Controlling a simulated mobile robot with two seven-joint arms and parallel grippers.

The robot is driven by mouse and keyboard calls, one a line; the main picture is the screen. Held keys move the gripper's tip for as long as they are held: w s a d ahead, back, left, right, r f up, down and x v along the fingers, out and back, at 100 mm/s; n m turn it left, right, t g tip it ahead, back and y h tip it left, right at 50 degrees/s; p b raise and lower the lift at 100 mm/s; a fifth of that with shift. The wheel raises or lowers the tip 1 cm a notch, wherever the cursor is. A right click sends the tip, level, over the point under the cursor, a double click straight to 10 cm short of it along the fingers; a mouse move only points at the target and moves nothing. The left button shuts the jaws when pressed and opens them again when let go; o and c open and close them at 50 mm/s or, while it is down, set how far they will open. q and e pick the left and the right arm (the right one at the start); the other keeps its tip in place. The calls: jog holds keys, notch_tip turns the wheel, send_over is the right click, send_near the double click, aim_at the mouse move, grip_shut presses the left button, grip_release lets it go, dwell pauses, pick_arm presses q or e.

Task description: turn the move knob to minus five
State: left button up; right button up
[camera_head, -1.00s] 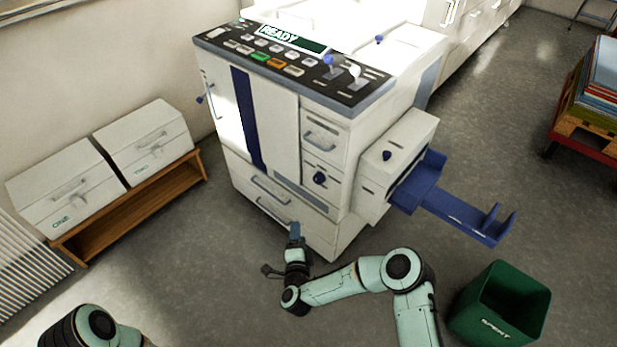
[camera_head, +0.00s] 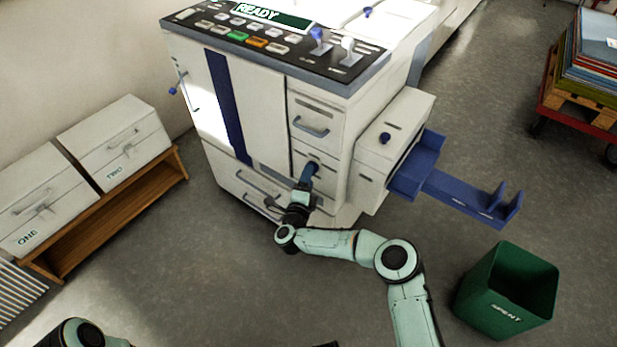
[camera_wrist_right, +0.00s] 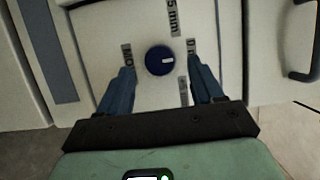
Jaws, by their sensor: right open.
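The move knob (camera_wrist_right: 159,60) is a round dark blue knob with a small white mark, on the pale front of the big white machine (camera_head: 265,110). In the right wrist view it sits between the two blue fingers of my right gripper (camera_wrist_right: 162,66), which is open. The fingers stand one on each side, with gaps to the knob. The white mark lies toward the right of the knob, facing the right-hand label. Labels around the knob include a "5 mm" one above; others are partly hidden. In the head view my right gripper (camera_head: 309,172) mostly covers the knob. My left gripper is out of view.
Drawer handles (camera_head: 309,128) lie above and left of the knob. A side unit with a blue tray (camera_head: 465,196) sticks out to the right. A green "SPENT" bin (camera_head: 505,290) stands on the floor at lower right. A wooden bench (camera_head: 110,215) with white boxes is at left.

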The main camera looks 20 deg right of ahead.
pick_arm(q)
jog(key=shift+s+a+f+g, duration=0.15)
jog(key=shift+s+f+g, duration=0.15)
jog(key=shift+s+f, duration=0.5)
pick_arm(e)
jog(key=shift+x, duration=1.15)
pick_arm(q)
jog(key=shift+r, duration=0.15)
